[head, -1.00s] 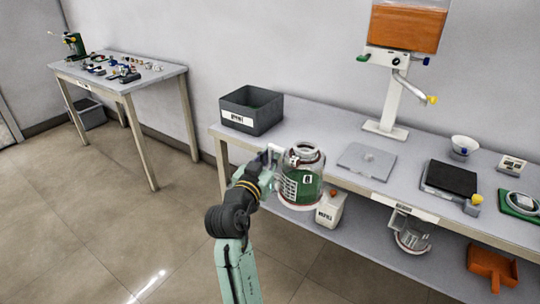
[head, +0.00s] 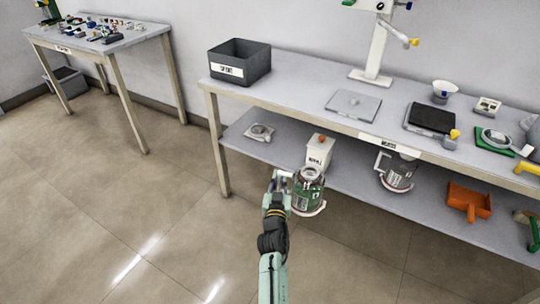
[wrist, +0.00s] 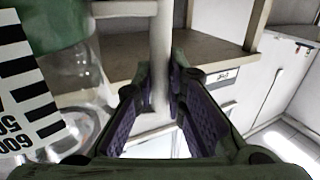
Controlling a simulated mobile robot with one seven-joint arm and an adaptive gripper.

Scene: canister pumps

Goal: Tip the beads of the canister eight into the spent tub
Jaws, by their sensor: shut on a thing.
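The canister (head: 308,195) is a clear jar with green beads inside, a pale rim at its mouth and a side handle. It stands roughly upright in the air before the lower shelf. Its number cannot be read. My gripper (head: 281,182) is on its left side. In the wrist view, my gripper (wrist: 163,95) is shut on the pale handle bar (wrist: 160,45). The canister's clear wall (wrist: 75,85) and striped scale fill the left there. The spent tub (head: 238,66) is a dark grey open box with a white label, on the bench top's left end. Its floor is hidden.
The bench top (head: 300,90) is clear between the tub and a grey plate (head: 353,105). A dispenser stand (head: 376,50) rises behind. The lower shelf holds a white box (head: 319,151), another handled canister (head: 397,173) and an orange scoop (head: 468,202). Open floor lies left.

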